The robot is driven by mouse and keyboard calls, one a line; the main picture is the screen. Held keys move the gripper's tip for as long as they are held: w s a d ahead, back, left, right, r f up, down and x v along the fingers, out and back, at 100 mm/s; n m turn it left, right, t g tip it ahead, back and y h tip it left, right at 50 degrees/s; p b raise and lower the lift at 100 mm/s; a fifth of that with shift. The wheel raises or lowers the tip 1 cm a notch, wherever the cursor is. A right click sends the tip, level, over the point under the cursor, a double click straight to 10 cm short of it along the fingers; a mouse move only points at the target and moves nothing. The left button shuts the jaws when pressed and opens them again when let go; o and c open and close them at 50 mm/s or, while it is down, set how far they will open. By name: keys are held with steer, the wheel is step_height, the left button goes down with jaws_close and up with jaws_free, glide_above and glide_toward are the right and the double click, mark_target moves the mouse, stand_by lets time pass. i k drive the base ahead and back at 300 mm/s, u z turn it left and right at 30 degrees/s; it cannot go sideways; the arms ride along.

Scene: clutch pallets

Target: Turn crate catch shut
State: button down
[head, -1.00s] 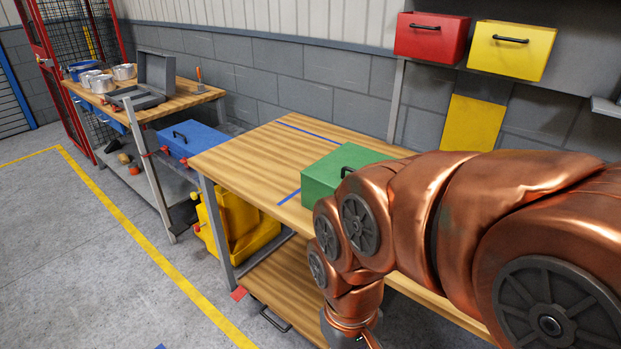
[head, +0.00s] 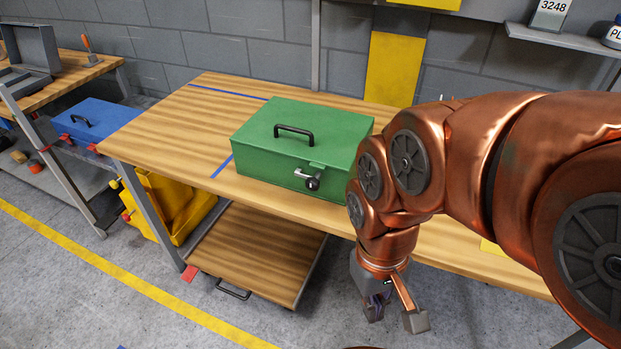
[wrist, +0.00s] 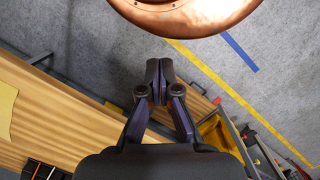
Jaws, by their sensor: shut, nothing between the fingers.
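A green crate (head: 262,153) with a black top handle (head: 294,131) sits on the wooden workbench (head: 185,127), its lid down. Its catch (head: 312,182) is on the front face, near the right end. It has a dark round knob and a light lever that appears to point left, roughly sideways. My gripper (head: 394,318) hangs below and to the right of the crate, in front of the bench edge and apart from the catch. In the wrist view my gripper (wrist: 159,80) has its fingers together with nothing between them. The crate does not show in the wrist view.
A lower wooden shelf (head: 250,250) lies under the bench, beside a yellow container (head: 170,205). A blue box (head: 90,122) stands on the left bench's lower shelf. The bench top left of the crate is clear. Open floor lies in front.

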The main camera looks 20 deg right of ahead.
mark_target(312, 184)
steer(key=z, duration=0.05)
steer(key=k, duration=0.5)
steer(key=u, duration=1.4)
steer(key=i, duration=0.2)
steer(key=u, duration=0.2)
